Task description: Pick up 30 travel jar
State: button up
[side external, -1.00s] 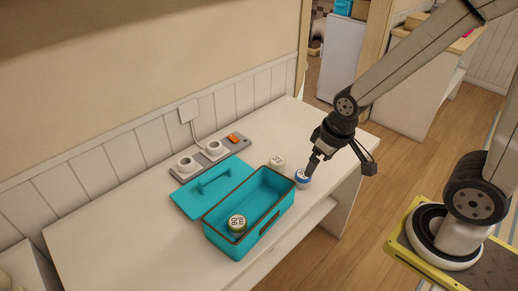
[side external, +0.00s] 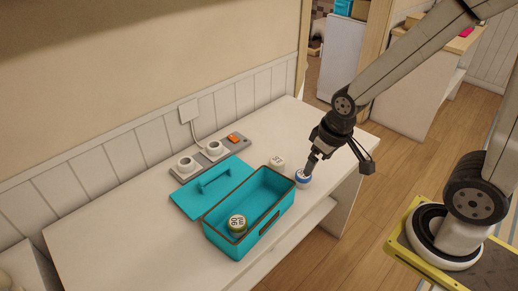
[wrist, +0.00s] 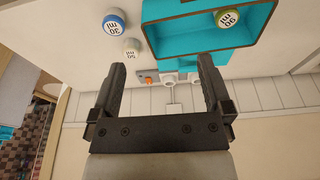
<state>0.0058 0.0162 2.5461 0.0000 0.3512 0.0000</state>
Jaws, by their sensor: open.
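The 30 ml travel jar, with a blue-rimmed lid, stands upright on the white table beside the teal box; it shows in the side view (side external: 303,176) and at the upper left of the wrist view (wrist: 115,21). My gripper (side external: 311,164) overlaps the jar in the side view, seemingly just above it. In the wrist view my gripper (wrist: 160,62) is open with nothing between its fingers. The blue jar lies beyond and left of the fingertips there, apart from them.
A white-lidded jar marked 50 (side external: 277,161) stands close to the blue jar. The open teal box (side external: 250,238) holds a green-rimmed jar (side external: 237,223). Its teal lid (side external: 186,203) lies behind it, near a grey power strip (side external: 199,161). The table's left part is clear.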

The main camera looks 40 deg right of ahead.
jog(key=w+d+f+m+g, duration=0.1)
jog(key=w+d+f+m, duration=0.1)
jog(key=w+d+f, duration=0.5)
jog(key=m+g, duration=0.1)
jog(key=g, duration=0.1)
send_over(303, 178)
jog(key=d, duration=0.1)
jog(key=f, duration=0.6)
jog(key=w+f, duration=0.1)
jog(key=f, duration=0.2)
jog(key=shift+d+f, duration=0.15)
jog(key=shift+f, duration=0.05)
jog(key=shift+f, duration=0.1)
jog(key=shift+f, duration=1.2)
jog(key=shift+f, duration=0.1)
jog(key=shift+d+f, duration=0.15)
jog(key=shift+f, duration=2.35)
